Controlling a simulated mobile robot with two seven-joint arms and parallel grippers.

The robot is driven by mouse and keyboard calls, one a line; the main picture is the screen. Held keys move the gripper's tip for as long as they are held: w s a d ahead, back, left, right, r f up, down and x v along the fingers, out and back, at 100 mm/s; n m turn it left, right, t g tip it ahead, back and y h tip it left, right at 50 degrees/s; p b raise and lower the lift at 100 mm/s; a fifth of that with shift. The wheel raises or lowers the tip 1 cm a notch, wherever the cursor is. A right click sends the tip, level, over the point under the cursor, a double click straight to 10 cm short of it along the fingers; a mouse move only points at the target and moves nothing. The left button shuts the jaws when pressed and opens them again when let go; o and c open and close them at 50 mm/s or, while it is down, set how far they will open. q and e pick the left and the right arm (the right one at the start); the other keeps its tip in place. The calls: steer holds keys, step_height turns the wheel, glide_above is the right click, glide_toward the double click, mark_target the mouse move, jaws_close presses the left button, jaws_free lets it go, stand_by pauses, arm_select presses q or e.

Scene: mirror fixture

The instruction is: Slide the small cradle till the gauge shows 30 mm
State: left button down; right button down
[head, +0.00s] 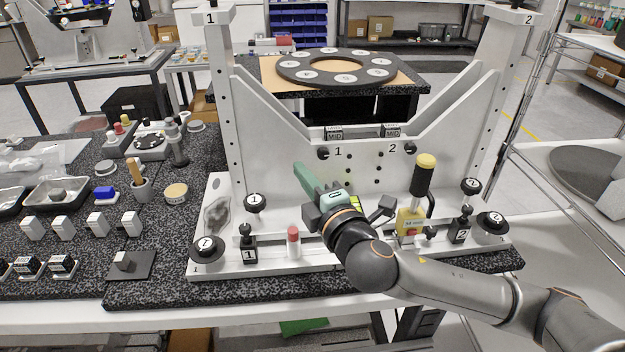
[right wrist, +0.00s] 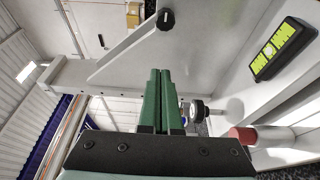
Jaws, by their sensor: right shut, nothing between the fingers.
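My right gripper (head: 304,178) is over the front middle of the white fixture. Its green fingers are shut with nothing between them, as the right wrist view (right wrist: 160,85) also shows. A black gauge (right wrist: 283,48) with a lit green display lies right of the fingers in the right wrist view; its reading is too small to make out. In the head view the gauge's display (head: 356,203) is partly hidden behind my right wrist. I cannot pick out the small cradle with certainty; my right arm covers part of the front rail. My left gripper is not in view.
A red-capped post (head: 293,242) stands left of my wrist. A yellow block (head: 410,222) with a tall black handle stands to its right. Black knobs (head: 255,203) line the fixture, between uprights 1 (head: 219,110) and 2 (head: 493,110). Small parts crowd the dark left bench.

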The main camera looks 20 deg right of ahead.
mark_target(318, 156)
steer(key=w, duration=0.4)
steer(key=shift+w+r+p, duration=0.1)
steer(key=shift+w+p, duration=0.2)
steer(key=shift+w, duration=0.05)
steer(key=d, duration=0.1)
steer(key=s+d, duration=0.1)
steer(key=d, duration=0.1)
steer(key=shift+s, duration=0.1)
steer(key=shift+d, duration=0.3)
steer(key=shift+s+d, duration=0.1)
steer(key=shift+s+d+p, duration=0.1)
steer(key=shift+d+p, duration=0.2)
steer(key=shift+d, duration=0.2)
